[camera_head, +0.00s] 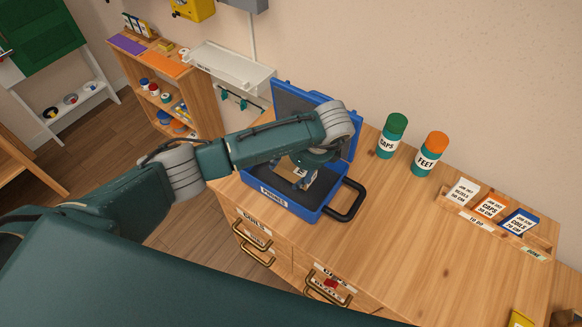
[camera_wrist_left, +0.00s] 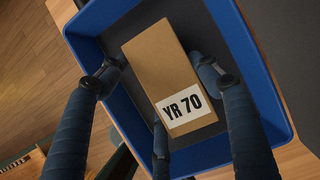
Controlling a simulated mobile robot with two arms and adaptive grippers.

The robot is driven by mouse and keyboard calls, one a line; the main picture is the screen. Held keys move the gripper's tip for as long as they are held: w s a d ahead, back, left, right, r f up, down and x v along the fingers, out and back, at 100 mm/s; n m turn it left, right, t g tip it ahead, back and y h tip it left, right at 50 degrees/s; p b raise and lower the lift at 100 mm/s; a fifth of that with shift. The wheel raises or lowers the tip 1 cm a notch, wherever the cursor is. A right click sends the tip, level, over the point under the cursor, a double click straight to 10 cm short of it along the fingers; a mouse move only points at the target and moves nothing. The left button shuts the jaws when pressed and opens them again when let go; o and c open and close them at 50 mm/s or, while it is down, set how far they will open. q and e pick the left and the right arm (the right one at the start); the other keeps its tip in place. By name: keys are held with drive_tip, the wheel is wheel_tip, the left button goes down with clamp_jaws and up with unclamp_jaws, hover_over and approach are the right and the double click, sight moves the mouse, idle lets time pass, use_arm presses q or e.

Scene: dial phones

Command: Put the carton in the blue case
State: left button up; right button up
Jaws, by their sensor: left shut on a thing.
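The blue case (camera_head: 287,207) stands open on the wooden cabinet, its lid raised at the back and a black handle at the right. My left gripper (camera_head: 308,172) reaches down into the case. The brown carton (camera_head: 302,182) is partly hidden under my wrist. In the left wrist view the carton (camera_wrist_left: 155,60) with its label "YR 70" lies between the fingers of my left gripper (camera_wrist_left: 158,80), inside the blue walls of the case (camera_wrist_left: 262,75). The fingers are shut on it. I cannot tell whether the carton touches the case floor. My right gripper is out of view.
Two canisters, "CAPS" (camera_head: 391,137) and "FEET" (camera_head: 430,155), stand right of the case. A wooden card rack (camera_head: 495,222) sits farther right. The cabinet top (camera_head: 390,230) between them is clear. Labelled drawers with brass handles (camera_head: 255,233) are at the front.

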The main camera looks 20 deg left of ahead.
sight(291, 166)
use_arm(q)
drive_tip(key=o, duration=1.3)
drive_tip(key=shift+o, duration=0.2)
drive_tip(key=shift+r, duration=0.15)
drive_tip(key=shift+r+p, duration=0.35)
drive_tip(key=shift+p, duration=0.15)
drive_tip(key=shift+r+p, duration=0.5)
drive_tip(key=shift+s+d+r+b, duration=0.1)
drive_tip(key=shift+d+r+b, duration=0.35)
drive_tip(key=shift+b, duration=0.45)
drive_tip(key=v, duration=0.4)
drive_tip(key=shift+a+r+b, duration=0.1)
drive_tip(key=shift+b, duration=0.25)
drive_tip(key=p+v, duration=0.1)
drive_tip(key=v, duration=0.5)
